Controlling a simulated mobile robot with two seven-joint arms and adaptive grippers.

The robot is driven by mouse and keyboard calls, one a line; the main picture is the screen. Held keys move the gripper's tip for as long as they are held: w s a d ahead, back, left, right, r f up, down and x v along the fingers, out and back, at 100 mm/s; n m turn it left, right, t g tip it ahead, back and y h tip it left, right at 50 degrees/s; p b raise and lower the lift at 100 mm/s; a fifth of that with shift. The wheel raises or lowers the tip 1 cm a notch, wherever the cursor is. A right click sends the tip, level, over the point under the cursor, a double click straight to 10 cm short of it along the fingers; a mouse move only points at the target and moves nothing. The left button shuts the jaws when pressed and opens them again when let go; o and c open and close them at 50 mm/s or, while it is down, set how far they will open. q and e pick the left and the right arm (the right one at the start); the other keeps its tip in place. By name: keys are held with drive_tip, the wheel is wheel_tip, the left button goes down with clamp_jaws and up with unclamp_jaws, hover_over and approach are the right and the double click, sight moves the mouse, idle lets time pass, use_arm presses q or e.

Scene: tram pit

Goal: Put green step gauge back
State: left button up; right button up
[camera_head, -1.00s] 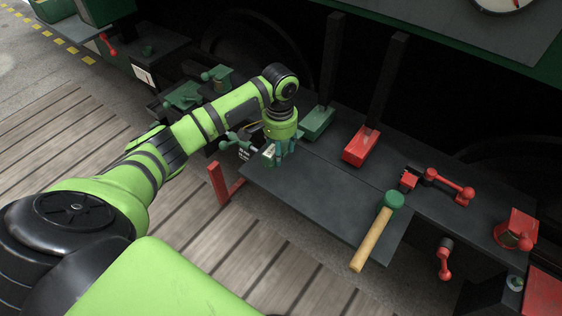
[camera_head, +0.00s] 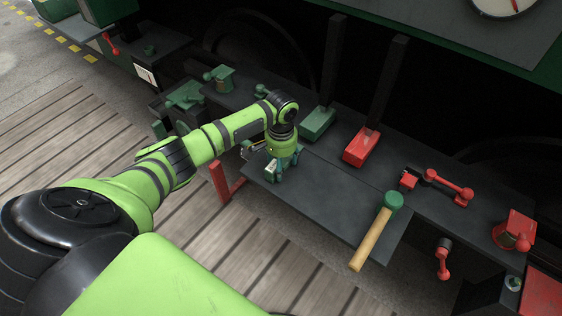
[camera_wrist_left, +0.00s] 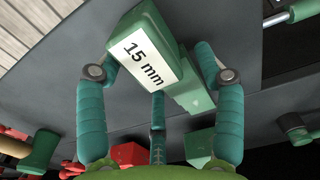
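The green step gauge (camera_wrist_left: 178,88) is a stepped block with a white "15 mm" label, between the teal fingers of my left gripper (camera_wrist_left: 157,65) in the left wrist view. The two outer fingertips lie against its sides and the third finger is behind it. In the head view my left gripper (camera_head: 281,172) is at the left end of the dark grey shelf (camera_head: 325,200), and the gauge's white label (camera_head: 271,167) shows beside the fingers. I cannot tell whether the gauge touches the shelf. My right gripper is out of view.
A green block (camera_head: 318,123) and a red block (camera_head: 361,146) with dark posts stand behind the shelf. A green-headed mallet (camera_head: 373,235) lies at its right edge. Red handles (camera_head: 450,187) are farther right. The shelf's middle is clear.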

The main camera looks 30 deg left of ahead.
sight(283, 167)
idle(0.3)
use_arm(q)
drive_tip(key=shift+f+b, duration=0.15)
drive_tip(key=shift+b, duration=0.25)
drive_tip(key=shift+f+b, duration=0.1)
drive_tip(key=shift+b, duration=0.45)
drive_tip(key=r, duration=0.7)
drive_tip(key=shift+d+r, duration=0.3)
